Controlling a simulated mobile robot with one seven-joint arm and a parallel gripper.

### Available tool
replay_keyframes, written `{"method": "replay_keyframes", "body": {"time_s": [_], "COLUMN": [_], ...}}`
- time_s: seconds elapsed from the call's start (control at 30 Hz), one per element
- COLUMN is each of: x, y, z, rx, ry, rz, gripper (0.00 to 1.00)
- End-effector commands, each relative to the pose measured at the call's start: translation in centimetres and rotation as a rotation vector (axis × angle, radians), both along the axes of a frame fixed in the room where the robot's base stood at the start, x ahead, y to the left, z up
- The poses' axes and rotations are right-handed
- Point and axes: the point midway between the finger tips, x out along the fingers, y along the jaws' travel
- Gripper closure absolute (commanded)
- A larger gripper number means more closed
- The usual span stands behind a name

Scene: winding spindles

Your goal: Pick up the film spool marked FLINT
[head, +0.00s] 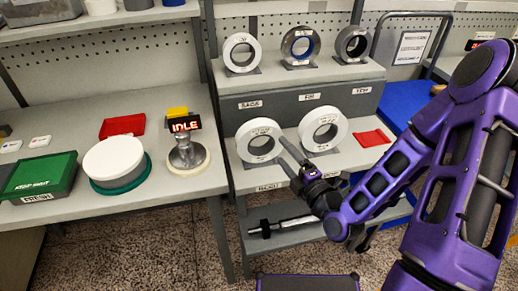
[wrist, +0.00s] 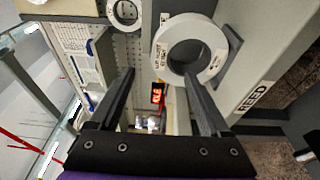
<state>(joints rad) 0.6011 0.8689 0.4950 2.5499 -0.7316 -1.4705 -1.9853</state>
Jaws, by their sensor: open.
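Two large white spools stand upright on the lower tier of the rack, a left one (head: 244,141) and a right one (head: 340,134). Each has small writing on its face that I cannot read in the head view, so I cannot tell which is FLINT. My gripper (head: 283,149) is open and empty, with its fingertips at the right edge of the left white spool. In the wrist view a white spool (wrist: 213,40) with small unreadable print lies ahead, and the right finger of my gripper (wrist: 160,75) overlaps its lower rim. Contact cannot be told.
Three smaller spools stand on the upper tier: white (head: 230,50), blue-lined (head: 287,45) and dark grey (head: 342,45). A red piece (head: 372,137) lies right of the lower spools. The left bench holds an IDLE display (head: 185,124), a round white-topped item (head: 113,157) and a green box (head: 40,175).

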Motion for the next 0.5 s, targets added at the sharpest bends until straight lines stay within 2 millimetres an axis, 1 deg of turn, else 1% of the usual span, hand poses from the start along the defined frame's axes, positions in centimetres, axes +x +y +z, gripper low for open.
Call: {"method": "replay_keyframes", "body": {"time_s": [0.03, 0.23, 0.3, 0.5], "x": [0.3, 1.1, 2.7, 6.0], "y": [0.2, 0.9, 1.8, 3.7], "z": [-0.6, -0.6, -0.2, 0.0], "rx": [-0.001, -0.004, 0.0, 0.002], "ry": [-0.004, -0.001, -0.001, 0.003], "rz": [0.002, 0.003, 0.003, 0.002], "gripper": [0.19, 0.19, 0.19, 0.19]}}
